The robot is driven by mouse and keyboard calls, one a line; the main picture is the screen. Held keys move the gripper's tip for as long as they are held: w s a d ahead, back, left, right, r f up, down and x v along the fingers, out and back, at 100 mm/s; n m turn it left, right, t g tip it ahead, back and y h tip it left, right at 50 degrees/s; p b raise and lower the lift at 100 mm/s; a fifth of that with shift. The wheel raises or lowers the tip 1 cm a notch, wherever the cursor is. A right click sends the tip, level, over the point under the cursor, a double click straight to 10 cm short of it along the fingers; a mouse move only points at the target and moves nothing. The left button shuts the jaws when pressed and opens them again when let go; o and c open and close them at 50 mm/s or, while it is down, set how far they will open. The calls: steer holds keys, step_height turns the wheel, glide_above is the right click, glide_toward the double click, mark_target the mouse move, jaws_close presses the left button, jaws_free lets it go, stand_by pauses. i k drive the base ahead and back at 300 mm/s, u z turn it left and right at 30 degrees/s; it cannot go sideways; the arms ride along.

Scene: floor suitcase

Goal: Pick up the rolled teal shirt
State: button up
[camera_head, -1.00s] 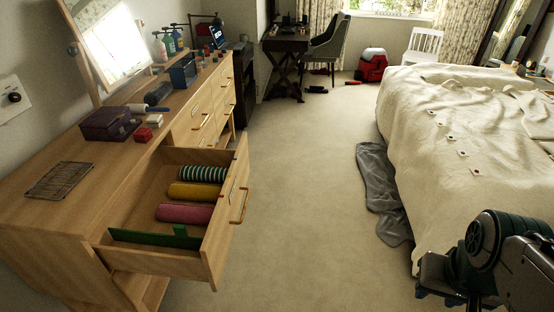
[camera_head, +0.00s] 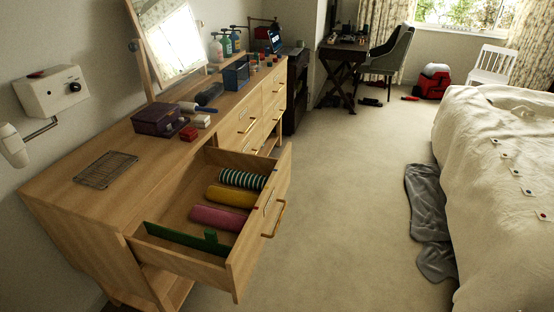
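An open drawer (camera_head: 170,268) of the wooden dresser holds several items. The teal-and-white striped roll (camera_head: 242,179) lies at the drawer's far end and looks like the rolled teal shirt. A mustard-yellow roll (camera_head: 231,197) lies just nearer, then a dark pink roll (camera_head: 212,218). A flat green piece (camera_head: 186,239) stands across the near end of the drawer. My gripper is not in view.
The drawer's front with its handle (camera_head: 274,220) juts into the carpet space. A purple box (camera_head: 158,121) and a wire rack (camera_head: 106,169) are on the dresser top (camera_head: 70,190). Grey cloth (camera_head: 428,215) lies beside the bed (camera_head: 500,200). Carpet between is clear.

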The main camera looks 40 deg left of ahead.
mark_target(232, 177)
steer(key=u, duration=0.3)
steer(key=i, duration=1.6)
steer(key=u, duration=0.85)
steer(key=i, duration=1.25)
steer(key=u, duration=1.9)
steer(key=i, duration=0.75)
steer(key=u, duration=0.7)
